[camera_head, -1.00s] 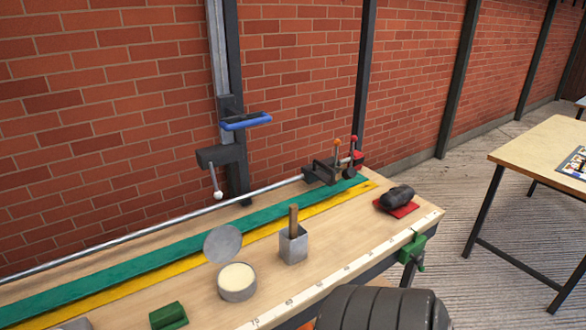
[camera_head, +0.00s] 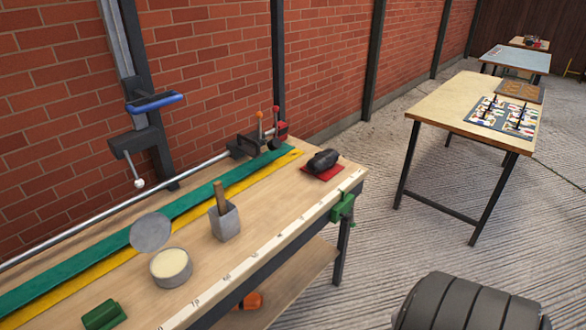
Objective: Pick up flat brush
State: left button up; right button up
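I cannot make out a flat brush for certain. A brown wooden handle (camera_head: 220,196) stands upright in a grey metal cup (camera_head: 225,223) on the near workbench; what is at its lower end is hidden in the cup. On the table at the right, a dark mat (camera_head: 476,117) bears several small coloured items, too small to tell apart. Neither of my grippers is in view.
The workbench (camera_head: 250,236) also bears an open round tin (camera_head: 171,268), a green block (camera_head: 103,315), a black object (camera_head: 322,160) on a red pad and a clamp bar. Bare concrete floor (camera_head: 385,250) lies between it and the light wooden table (camera_head: 433,101).

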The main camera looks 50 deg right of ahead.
aim_at(219, 192)
jog(key=k+z, duration=0.1)
jog(key=z, duration=0.9)
jog(key=u, duration=1.8)
jog(key=z, duration=1.8)
